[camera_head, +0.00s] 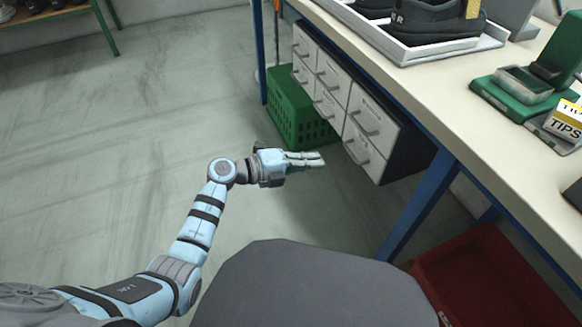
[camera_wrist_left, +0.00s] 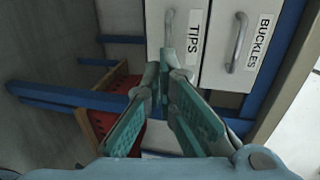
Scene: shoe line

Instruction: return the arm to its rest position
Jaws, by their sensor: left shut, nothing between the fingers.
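My left arm comes in from the left in the head view. Its gripper (camera_head: 306,159) is held out over the open floor, in front of the drawer unit under the workbench. The fingers lie close together and are shut with nothing between them. In the left wrist view the gripper (camera_wrist_left: 165,78) shows its two teal fingers meeting at the tips, below the drawer marked TIPS. I cannot tell from these views whether the fingertips touch the drawer. My right gripper is not in view.
The workbench (camera_head: 430,77) runs along the right, with a tray (camera_head: 447,47) of dark shoes and a green device (camera_head: 522,92) on top. Below are white drawers (camera_head: 368,112), a green crate (camera_head: 292,108) and a red bin (camera_head: 488,268). The floor at left is clear.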

